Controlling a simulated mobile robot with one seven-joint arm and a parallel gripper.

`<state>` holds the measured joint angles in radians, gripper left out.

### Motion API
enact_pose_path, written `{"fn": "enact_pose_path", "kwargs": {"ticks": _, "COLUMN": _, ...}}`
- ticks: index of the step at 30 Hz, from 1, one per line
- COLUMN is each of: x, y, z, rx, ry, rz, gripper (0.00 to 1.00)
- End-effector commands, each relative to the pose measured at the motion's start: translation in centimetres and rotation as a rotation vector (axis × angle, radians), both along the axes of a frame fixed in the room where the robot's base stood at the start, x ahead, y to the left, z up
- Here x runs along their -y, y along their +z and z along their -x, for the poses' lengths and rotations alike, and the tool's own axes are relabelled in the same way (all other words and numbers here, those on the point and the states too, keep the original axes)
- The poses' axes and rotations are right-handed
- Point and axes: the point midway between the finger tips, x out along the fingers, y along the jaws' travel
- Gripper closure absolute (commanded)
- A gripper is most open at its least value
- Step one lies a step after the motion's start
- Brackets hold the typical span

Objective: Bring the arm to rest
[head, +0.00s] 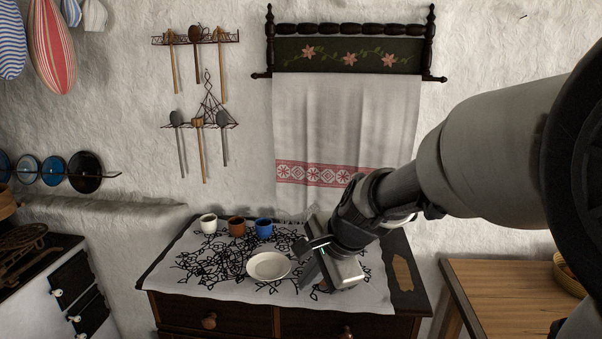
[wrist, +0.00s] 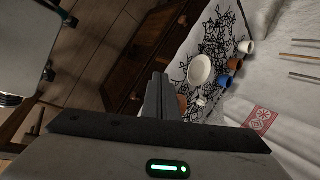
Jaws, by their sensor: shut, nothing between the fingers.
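My gripper (head: 306,254) is over the right part of the chest of drawers (head: 250,313), just right of a white plate (head: 268,266) in the head view. In the wrist view my gripper's fingers (wrist: 160,82) are together with nothing between them. My arm reaches in from the right edge of the head view. Part of the chest's top is hidden behind my gripper.
White (head: 208,223), brown (head: 236,226) and blue (head: 264,228) cups stand in a row at the back of the patterned cloth (head: 190,262). A wooden table (head: 500,290) is at the right. A towel (head: 345,130) hangs behind.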

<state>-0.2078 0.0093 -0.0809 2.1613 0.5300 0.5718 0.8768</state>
Motion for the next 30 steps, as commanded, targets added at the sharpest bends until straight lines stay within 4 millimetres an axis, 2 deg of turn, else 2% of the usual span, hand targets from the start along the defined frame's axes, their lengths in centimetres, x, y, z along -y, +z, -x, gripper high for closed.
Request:
{"fn": "enact_pose_path", "kwargs": {"ticks": 1, "x": 1.3, "y": 2.9, "z": 2.2, "rx": 0.058, "ry": 0.105, "rz": 0.064, "gripper": 1.00}}
{"fn": "enact_pose_path", "kwargs": {"ticks": 6, "x": 5.8, "y": 7.6, "z": 9.5, "rx": 0.195, "ry": 0.472, "rz": 0.338, "gripper": 1.00}}
{"fn": "enact_pose_path", "kwargs": {"ticks": 9, "x": 8.3, "y": 9.1, "z": 13.4, "rx": 0.241, "ry": 0.656, "rz": 0.503, "gripper": 1.00}}
{"fn": "enact_pose_path", "kwargs": {"ticks": 13, "x": 10.8, "y": 9.9, "z": 17.1, "rx": 0.260, "ry": 0.829, "rz": 0.675, "gripper": 1.00}}
{"fn": "enact_pose_path", "kwargs": {"ticks": 15, "x": 11.7, "y": 10.1, "z": 18.3, "rx": 0.260, "ry": 0.890, "rz": 0.736, "gripper": 1.00}}
{"fn": "enact_pose_path", "kwargs": {"ticks": 19, "x": 12.6, "y": 10.1, "z": 19.4, "rx": 0.255, "ry": 0.945, "rz": 0.792, "gripper": 1.00}}
{"fn": "enact_pose_path", "kwargs": {"ticks": 30, "x": 12.6, "y": 10.1, "z": 19.4, "rx": 0.255, "ry": 0.947, "rz": 0.793, "gripper": 1.00}}
